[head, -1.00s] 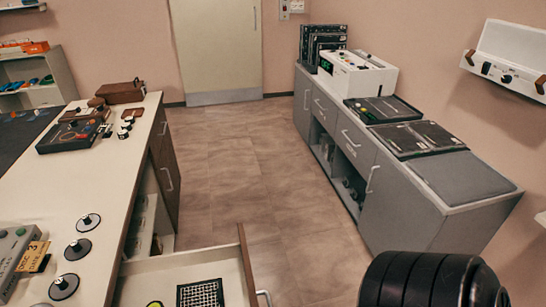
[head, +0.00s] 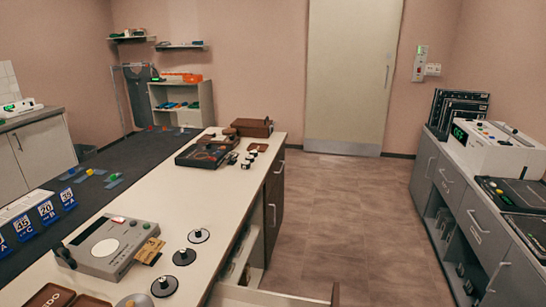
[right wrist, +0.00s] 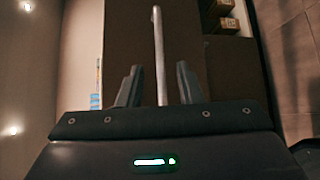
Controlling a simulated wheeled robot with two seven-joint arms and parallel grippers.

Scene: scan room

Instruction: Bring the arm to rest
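My right gripper (right wrist: 158,88) shows in the right wrist view. Its two dark fingers stand apart, with gaps on both sides of a pale bar handle (right wrist: 158,50) that lines up between them. The handle is on a brown front panel (right wrist: 125,35). I cannot tell how deep the handle sits between the fingers. Neither gripper shows in the head view, and my left gripper is in no view.
In the head view, a drawer (head: 265,296) stands out from the long white counter (head: 225,195). A grey cabinet (head: 450,205) with devices on top is at right. Clear floor (head: 335,215) lies between them, leading to a closed door (head: 350,75).

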